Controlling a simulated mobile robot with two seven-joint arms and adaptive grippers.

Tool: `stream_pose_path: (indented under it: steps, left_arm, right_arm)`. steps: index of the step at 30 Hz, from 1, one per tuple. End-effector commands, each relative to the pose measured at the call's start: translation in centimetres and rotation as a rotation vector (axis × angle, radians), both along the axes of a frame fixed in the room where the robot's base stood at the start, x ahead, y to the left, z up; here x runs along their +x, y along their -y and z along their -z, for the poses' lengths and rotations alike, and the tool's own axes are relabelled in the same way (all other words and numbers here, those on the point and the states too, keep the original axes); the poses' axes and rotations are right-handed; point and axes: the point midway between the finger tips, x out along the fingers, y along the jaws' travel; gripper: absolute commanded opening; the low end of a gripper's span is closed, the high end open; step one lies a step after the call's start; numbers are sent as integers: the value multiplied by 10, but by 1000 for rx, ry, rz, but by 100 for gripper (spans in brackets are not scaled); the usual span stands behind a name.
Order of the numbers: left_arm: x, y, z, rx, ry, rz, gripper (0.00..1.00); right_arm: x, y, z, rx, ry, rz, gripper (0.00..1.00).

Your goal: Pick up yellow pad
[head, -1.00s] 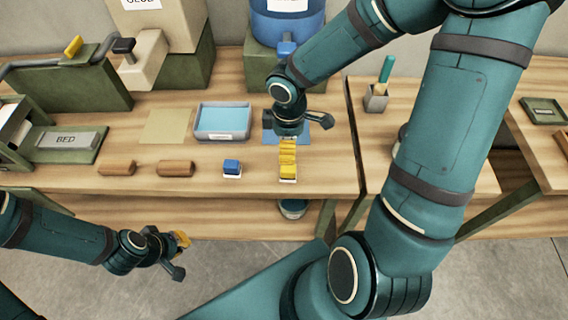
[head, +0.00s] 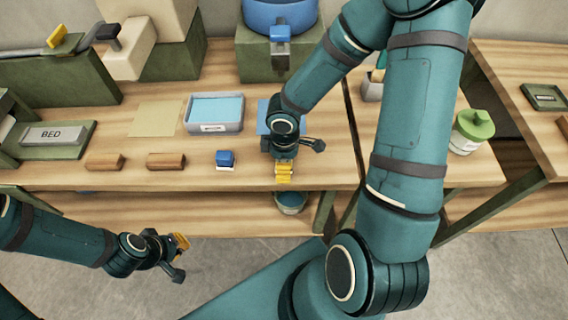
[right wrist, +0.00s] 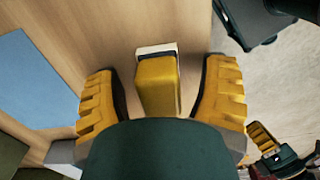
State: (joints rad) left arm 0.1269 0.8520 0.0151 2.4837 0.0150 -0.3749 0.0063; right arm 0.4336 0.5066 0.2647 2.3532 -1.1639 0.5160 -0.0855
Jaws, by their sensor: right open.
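The yellow pad (right wrist: 157,85), a yellow block with a white base, stands on the wooden bench and shows between my right fingers in the right wrist view. My right gripper (head: 284,170) is open, with one yellow finger on each side of the pad and a visible gap to each. In the head view, the fingers and wrist hide most of the pad, and its yellow blends with theirs. My left gripper (head: 179,243) is in front of the bench, away from the pad. Its fingers are too small and overlapped to tell whether it is open.
A blue pad (head: 226,158) and two brown blocks (head: 165,161) (head: 104,162) stand in a row left of the right gripper. Behind them are a grey tray (head: 215,127) and a tan sheet (head: 155,118). The bench's front edge is close to the right gripper.

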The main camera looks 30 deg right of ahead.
Motion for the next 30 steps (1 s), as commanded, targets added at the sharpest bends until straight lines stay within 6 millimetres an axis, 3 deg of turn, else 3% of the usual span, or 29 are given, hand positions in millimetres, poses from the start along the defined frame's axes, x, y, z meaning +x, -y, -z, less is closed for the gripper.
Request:
stream_pose_path:
  steps: [7, 12, 13, 26, 30]
  left_arm:
    - [0, 0, -1, 0, 0, 0, 0]
    - [0, 0, -1, 0, 0, 0, 0]
    - [0, 0, -1, 0, 0, 0, 0]
    - [0, 0, -1, 0, 0, 0, 0]
    - [1, 0, -7, 0, 2, -2, 0]
  right_arm:
    - [0, 0, 0, 0, 1, 0, 70]
    - [0, 0, 0, 0, 1, 0, 10]
    - [0, 0, 0, 0, 1, 0, 5]
    - [0, 0, -1, 1, 1, 0, 4]
    - [1, 0, -15, 0, 4, 1, 2]
